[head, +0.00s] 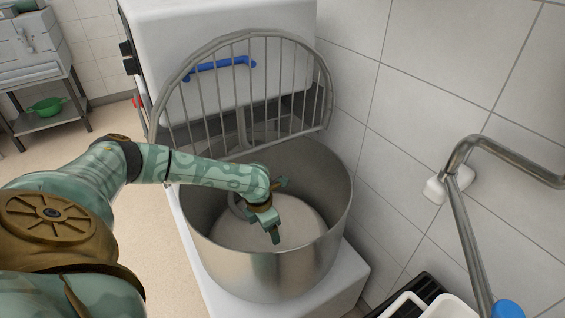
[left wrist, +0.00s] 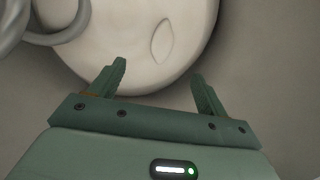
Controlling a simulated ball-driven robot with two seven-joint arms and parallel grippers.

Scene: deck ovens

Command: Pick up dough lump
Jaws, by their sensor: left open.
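A pale, smooth, rounded dough mass (head: 309,222) lies in the bottom of a steel mixer bowl (head: 275,270). In the left wrist view, the dough (left wrist: 130,48) fills the upper middle, with a leaf-shaped mark on its surface. I cannot tell whether that mark is a cut or a separate small lump. My left gripper (head: 277,211) reaches down inside the bowl over the dough. In the left wrist view its two fingers (left wrist: 159,70) are spread, with nothing held between them. Their tips overlap the dough's near edge; contact cannot be told. My right gripper is not in view.
A curved grey metal hook (left wrist: 62,28) stands beside the dough. A barred guard (head: 290,85) is raised behind the bowl, against the white mixer body (head: 210,35). A tiled wall (head: 430,80) is close on the right, with a metal pipe (head: 468,235) in front.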

